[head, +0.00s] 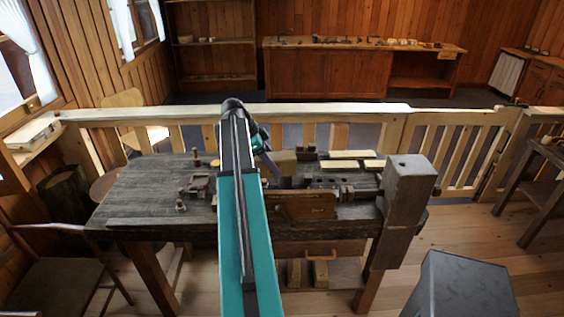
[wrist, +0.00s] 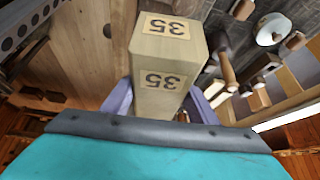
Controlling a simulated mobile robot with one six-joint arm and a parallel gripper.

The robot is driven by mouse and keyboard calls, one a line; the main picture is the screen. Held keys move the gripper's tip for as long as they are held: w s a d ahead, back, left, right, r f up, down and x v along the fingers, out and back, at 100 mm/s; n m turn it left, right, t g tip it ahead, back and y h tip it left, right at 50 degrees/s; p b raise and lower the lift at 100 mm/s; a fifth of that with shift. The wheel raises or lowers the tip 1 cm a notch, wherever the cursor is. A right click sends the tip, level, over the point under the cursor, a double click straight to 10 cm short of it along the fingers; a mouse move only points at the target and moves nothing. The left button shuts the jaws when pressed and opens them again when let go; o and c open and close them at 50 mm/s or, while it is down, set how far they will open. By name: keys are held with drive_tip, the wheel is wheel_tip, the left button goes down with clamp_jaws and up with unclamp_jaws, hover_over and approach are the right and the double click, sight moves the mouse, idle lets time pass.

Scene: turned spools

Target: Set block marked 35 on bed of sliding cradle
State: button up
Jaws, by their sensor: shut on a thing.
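The block marked 35 (wrist: 165,62) is pale wood with a "35" label on two of its faces. My gripper (wrist: 160,103) is shut on it, with a purple finger on each side. In the head view the block (head: 284,162) shows at the end of my arm, over the middle of the dark workbench (head: 150,192). My gripper (head: 268,160) is partly hidden there by my arm. I cannot tell the sliding cradle for sure among the dark fittings near the block, or whether the block touches anything below it.
Pale boards (head: 351,154) lie right of the block at the back of the bench. A big wooden post (head: 407,195) stands at the bench's right end. Small fittings (head: 198,184) stand left of my arm. A railing (head: 420,130) runs behind. The bench's left part is mostly clear.

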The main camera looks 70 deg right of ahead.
sight(282, 164)
drive_tip(key=shift+s+d+r+m+y, duration=0.15)
drive_tip(key=shift+s+m, duration=0.25)
drive_tip(key=shift+s, duration=0.4)
drive_tip(key=shift+s+d+r+m+y, duration=0.15)
drive_tip(key=shift+s+m, duration=0.25)
drive_tip(key=shift+s, duration=0.35)
drive_tip(key=shift+f, duration=0.15)
drive_tip(key=shift+f, duration=0.2)
drive_tip(key=shift+f+b, duration=3.25)
drive_tip(key=shift+f, duration=3.8)
